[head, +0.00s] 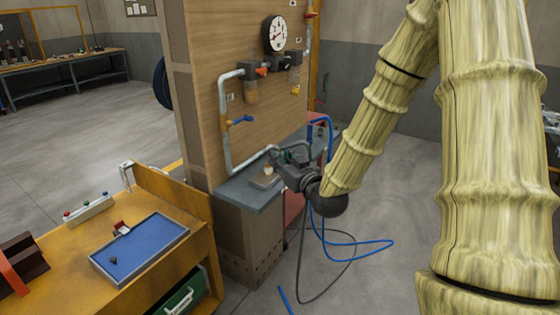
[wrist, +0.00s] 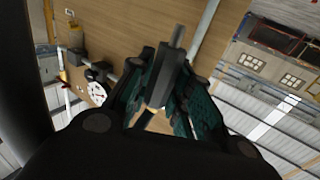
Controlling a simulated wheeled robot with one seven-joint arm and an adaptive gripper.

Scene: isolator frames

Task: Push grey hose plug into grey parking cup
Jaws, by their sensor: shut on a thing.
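My gripper (head: 283,158) is above the grey-topped bench by the wooden panel, its fingers pointing left toward the panel. In the wrist view my gripper (wrist: 165,90) has its green-padded fingers closed around the grey hose plug (wrist: 164,85). The plug's narrow metal tip sticks out beyond the fingers. In the head view the plug is too small and hidden to make out. A small block with a pale round piece (head: 267,171) lies on the bench just left of the fingers. I cannot tell whether it is the grey parking cup.
The wooden panel (head: 215,130) carries grey pipes, a gauge (head: 275,33) and a blue-handled valve (head: 240,120). A blue hose (head: 360,243) and a dark hose (head: 310,295) trail on the floor. A yellow workbench with a blue tray (head: 140,248) stands front left.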

